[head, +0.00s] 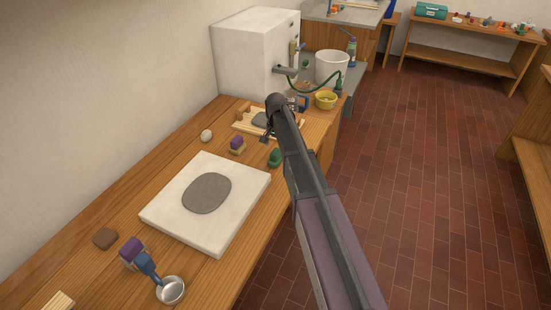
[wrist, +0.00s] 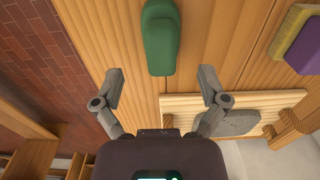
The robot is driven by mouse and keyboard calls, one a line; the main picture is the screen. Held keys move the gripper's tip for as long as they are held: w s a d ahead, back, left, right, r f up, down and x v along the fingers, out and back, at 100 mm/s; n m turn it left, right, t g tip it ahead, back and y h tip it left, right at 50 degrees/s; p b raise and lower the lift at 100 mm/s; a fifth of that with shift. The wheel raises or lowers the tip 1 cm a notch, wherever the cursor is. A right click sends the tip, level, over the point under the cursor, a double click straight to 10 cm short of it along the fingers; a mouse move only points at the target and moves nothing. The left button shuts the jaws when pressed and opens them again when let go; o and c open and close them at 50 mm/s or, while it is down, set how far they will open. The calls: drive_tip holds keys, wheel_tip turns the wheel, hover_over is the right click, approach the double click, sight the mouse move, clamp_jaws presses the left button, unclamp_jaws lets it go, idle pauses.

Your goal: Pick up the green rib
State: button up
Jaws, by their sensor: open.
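The green rib (head: 275,158) lies on the wooden bench near its front edge, to the left of my arm in the head view. In the wrist view the green rib (wrist: 160,38) is a rounded, elongated green piece at the top centre, partly cut off by the frame edge. My gripper (wrist: 161,75) is open and empty above the bench. The rib lies beyond the fingertips, roughly in line with the gap between them. In the head view my arm hides part of the gripper.
A purple and yellow block (head: 237,145) sits left of the rib. A wooden rack (wrist: 255,103) holding a grey piece lies near the gripper.

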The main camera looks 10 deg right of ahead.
sight(276, 151)
drive_tip(key=shift+f+b, duration=2.5)
drive_tip(key=shift+f, duration=0.1)
drive_tip(key=shift+a, duration=0.1)
clamp_jaws()
